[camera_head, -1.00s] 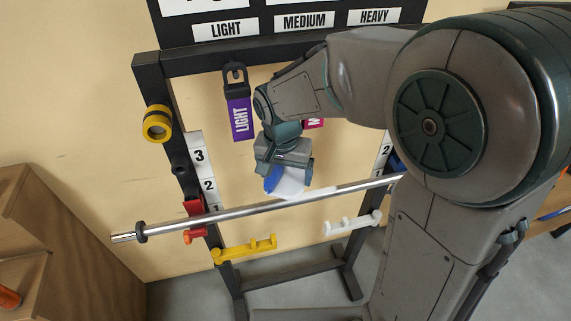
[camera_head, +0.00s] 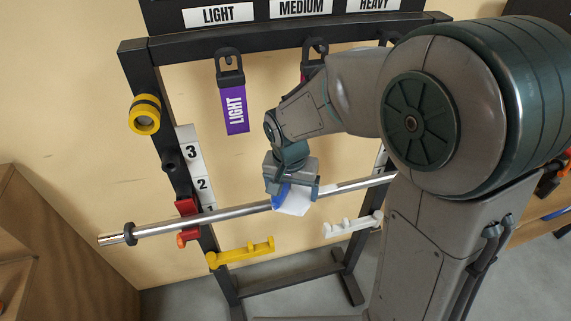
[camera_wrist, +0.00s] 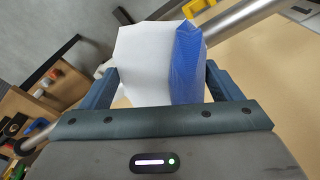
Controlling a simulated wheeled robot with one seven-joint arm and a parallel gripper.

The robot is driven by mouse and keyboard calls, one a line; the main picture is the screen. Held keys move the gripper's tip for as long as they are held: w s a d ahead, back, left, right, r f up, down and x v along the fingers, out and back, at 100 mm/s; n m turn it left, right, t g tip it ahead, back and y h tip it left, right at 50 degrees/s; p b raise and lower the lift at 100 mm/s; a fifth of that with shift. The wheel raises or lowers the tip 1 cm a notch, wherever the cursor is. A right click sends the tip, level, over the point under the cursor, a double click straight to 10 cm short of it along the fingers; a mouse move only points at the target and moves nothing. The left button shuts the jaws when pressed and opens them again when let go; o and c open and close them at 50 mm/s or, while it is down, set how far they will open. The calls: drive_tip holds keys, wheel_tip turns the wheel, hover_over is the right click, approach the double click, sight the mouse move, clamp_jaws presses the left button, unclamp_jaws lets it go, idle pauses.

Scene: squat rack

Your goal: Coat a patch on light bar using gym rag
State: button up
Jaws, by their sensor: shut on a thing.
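The light bar (camera_head: 190,221) is a long silver bar lying across the rack, with a dark collar near its left end. A paler, whitish stretch (camera_head: 352,186) shows on it right of my gripper. My gripper (camera_head: 292,186) is shut on the gym rag (camera_head: 293,203), a white and blue cloth, and points down at the bar. The rag overlaps the bar in the head view; I cannot tell whether they touch. In the wrist view the rag (camera_wrist: 145,65) fills the space between the fingers, and the bar (camera_wrist: 240,18) passes behind it. The bar behind the rag is hidden.
The dark rack frame (camera_head: 155,110) carries red (camera_head: 187,212), yellow (camera_head: 240,252) and white (camera_head: 352,226) holders. A purple LIGHT tag (camera_head: 235,108) hangs above the bar. A wooden shelf (camera_head: 60,240) stands at the left. My arm covers the rack's right side.

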drive_tip(key=shift+w+d, duration=0.15)
drive_tip(key=shift+d, duration=0.65)
drive_tip(key=shift+w+r, duration=0.1)
drive_tip(key=shift+a, duration=0.25)
drive_tip(key=a, duration=0.1)
drive_tip(key=s+a, duration=0.1)
drive_tip(key=a, duration=0.1)
drive_tip(key=shift+a, duration=0.1)
wheel_tip(320, 180, up, 3)
drive_tip(key=shift+f+p, duration=0.1)
drive_tip(key=shift+p, duration=0.55)
drive_tip(key=shift+s+r, duration=0.1)
drive_tip(key=shift+r, duration=0.2)
drive_tip(key=shift+r+p, duration=1.9)
drive_tip(key=shift+r, duration=0.5)
